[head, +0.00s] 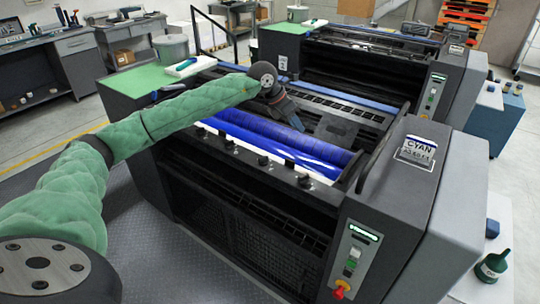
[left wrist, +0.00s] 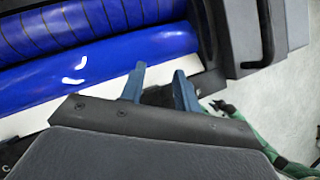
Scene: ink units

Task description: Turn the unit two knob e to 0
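I cannot read which knob is e or any dial value. My left gripper (head: 293,118) hangs over the roller area, pointing down. In the left wrist view its two blue fingers (left wrist: 160,80) are apart beside the blue roller (left wrist: 110,60), with no held object visible. My right gripper is out of view.
A second press unit (head: 345,60) stands behind. A control panel (head: 354,258) with a red and yellow knob (head: 341,288) is on the nearer unit's front right. A green-topped surface (head: 145,80) lies left. A dark green container (head: 493,266) stands at the right.

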